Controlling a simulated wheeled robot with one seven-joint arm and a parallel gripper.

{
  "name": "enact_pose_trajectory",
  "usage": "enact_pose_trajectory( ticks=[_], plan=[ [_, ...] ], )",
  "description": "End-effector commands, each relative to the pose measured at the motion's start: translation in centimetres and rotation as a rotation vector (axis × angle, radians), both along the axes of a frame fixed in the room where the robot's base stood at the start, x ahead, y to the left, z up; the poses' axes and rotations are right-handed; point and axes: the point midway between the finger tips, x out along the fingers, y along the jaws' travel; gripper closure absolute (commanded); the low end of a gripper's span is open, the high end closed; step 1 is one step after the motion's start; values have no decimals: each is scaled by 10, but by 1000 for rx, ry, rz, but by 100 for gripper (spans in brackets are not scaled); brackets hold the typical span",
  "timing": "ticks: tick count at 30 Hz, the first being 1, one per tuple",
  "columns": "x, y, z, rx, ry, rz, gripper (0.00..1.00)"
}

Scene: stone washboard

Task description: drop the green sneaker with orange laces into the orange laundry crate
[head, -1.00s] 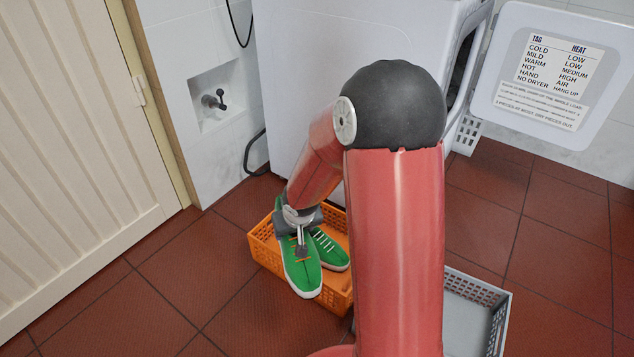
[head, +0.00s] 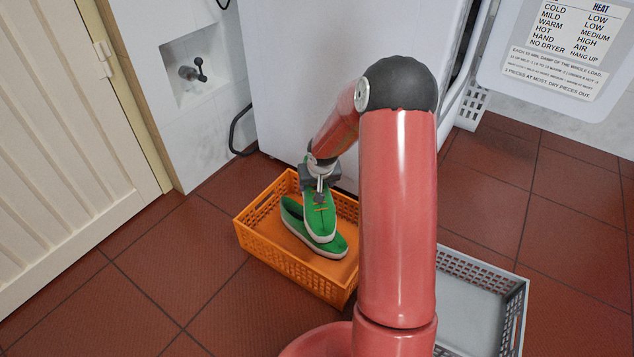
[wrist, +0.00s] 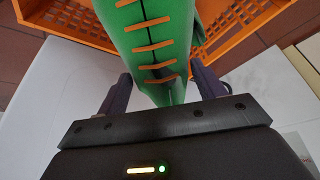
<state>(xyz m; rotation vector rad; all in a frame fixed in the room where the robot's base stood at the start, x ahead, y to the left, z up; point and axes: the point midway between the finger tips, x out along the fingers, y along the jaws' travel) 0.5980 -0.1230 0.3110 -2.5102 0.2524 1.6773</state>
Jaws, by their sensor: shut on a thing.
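The green sneaker with orange laces (head: 320,216) hangs toe-down from my gripper (head: 319,188). In the wrist view the fingers close on either side of the sneaker (wrist: 152,45), and its orange laces face the camera. In the head view the held sneaker is over the inside of the orange laundry crate (head: 290,260). The crate also shows in the wrist view (wrist: 60,14). A second green sneaker (head: 291,212) lies in the crate, partly hidden by the held one. I cannot tell whether the two sneakers touch.
A grey crate (head: 517,310) stands on the floor to the right, partly behind my arm. A white appliance (head: 300,90) stands behind the orange crate. The red tiled floor (head: 140,300) is clear at front left.

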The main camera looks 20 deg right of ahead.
Motion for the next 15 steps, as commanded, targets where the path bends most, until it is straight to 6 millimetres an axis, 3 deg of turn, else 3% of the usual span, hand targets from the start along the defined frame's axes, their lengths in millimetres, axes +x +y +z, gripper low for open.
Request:
enact_pose_trajectory(
  ticks=[1, 4, 13, 14, 15],
  plan=[
    [0, 0, -11, -1, -1, 1, 78],
    [0, 0, -17, -1, -1, 2, 78],
    [0, 0, -18, -1, -1, 1, 78],
    [0, 0, -18, -1, -1, 1, 30],
    [0, 0, -18, -1, -1, 1, 25]
  ],
)
